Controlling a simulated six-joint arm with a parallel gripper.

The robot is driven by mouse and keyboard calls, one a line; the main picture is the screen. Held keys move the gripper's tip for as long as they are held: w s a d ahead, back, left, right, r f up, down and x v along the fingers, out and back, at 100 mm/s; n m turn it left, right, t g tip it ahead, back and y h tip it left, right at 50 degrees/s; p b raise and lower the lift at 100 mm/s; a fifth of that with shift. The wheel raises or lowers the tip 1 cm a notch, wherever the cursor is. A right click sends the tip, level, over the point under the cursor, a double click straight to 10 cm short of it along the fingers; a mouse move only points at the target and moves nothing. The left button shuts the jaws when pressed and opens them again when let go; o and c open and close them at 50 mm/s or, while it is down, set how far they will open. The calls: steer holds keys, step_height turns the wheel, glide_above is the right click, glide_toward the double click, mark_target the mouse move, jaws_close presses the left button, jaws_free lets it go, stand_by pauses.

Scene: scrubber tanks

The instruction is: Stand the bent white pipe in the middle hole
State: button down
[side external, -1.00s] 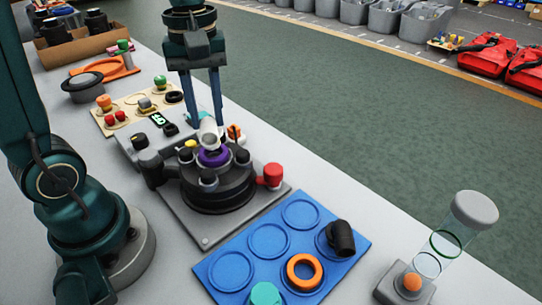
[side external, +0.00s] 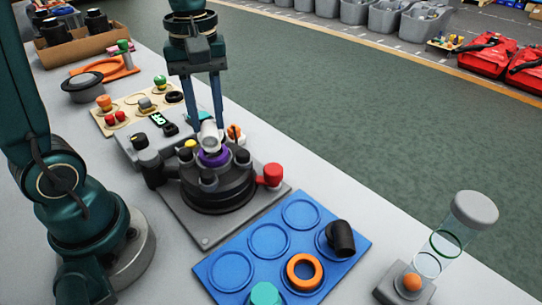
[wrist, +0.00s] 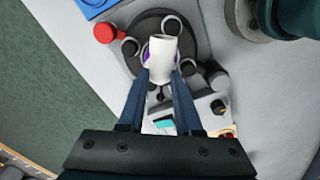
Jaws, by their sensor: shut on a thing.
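The bent white pipe (side external: 209,133) stands over the middle of the round black fixture (side external: 217,197), at the purple ring (side external: 213,158) around the middle hole. My gripper (side external: 219,132) is shut on the pipe from above, with a finger on each side. In the wrist view the pipe (wrist: 161,58) lies between the fingertips (wrist: 161,82), with its open end facing the camera. The pipe hides most of the purple ring there. I cannot tell how deep its lower end sits in the hole.
Several short black posts surround the middle hole. A red knob (side external: 272,175) sticks out at the fixture's right. The blue tray (side external: 236,243) in front holds a black elbow (side external: 341,238), an orange ring (side external: 304,287) and a teal piece (side external: 265,294). A clear tube with a grey cap (side external: 474,209) stands at right.

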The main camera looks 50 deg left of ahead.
steer(key=shift+f, duration=0.25)
steer(key=shift+f, duration=0.25)
steer(key=shift+f, duration=0.75)
stand_by(1.5)
jaws_free()
stand_by(0.4)
stand_by(0.4)
steer(key=shift+r, duration=3.5)
steer(key=shift+d+r, duration=0.1)
